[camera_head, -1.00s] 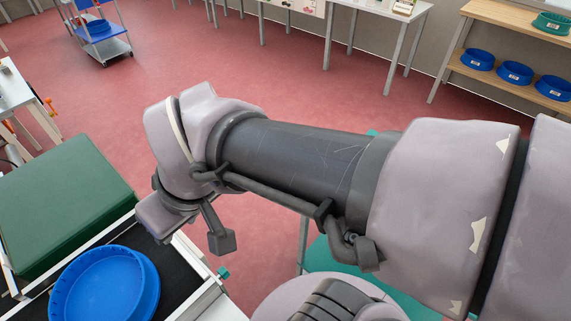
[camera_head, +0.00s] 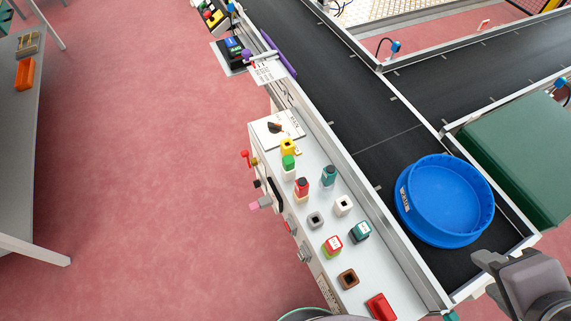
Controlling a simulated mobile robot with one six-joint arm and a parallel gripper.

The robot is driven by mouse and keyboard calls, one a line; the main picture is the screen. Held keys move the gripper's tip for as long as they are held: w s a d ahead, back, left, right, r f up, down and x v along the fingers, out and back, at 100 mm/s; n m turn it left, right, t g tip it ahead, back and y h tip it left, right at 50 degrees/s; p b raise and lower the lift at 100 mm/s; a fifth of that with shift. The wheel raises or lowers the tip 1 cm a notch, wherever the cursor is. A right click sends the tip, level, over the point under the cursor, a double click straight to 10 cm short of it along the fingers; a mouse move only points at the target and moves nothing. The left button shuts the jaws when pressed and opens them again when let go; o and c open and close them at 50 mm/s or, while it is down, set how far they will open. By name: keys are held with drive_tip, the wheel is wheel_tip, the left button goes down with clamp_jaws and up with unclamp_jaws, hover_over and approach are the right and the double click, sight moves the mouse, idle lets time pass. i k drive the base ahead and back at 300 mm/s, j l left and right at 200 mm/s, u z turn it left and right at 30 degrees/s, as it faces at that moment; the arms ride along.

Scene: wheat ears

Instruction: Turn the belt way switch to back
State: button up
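A control panel (camera_head: 318,240) runs along the near side of the conveyor and carries several coloured buttons and switches. A dark rotary knob (camera_head: 274,127) sits on a white plate at its far end; its label is too small to read. I cannot tell for certain which control is the belt way switch. Part of my gripper (camera_head: 492,276) shows at the lower right, beside the belt's near end and well apart from the knob. Its fingers are not clear enough to tell whether they are open or shut.
A large blue bowl (camera_head: 443,200) sits on the black belt (camera_head: 345,104). A green block (camera_head: 525,150) stands right of it. Red floor (camera_head: 150,180) is clear to the left.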

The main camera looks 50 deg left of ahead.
sight(257, 184)
drive_tip(key=u, duration=2.15)
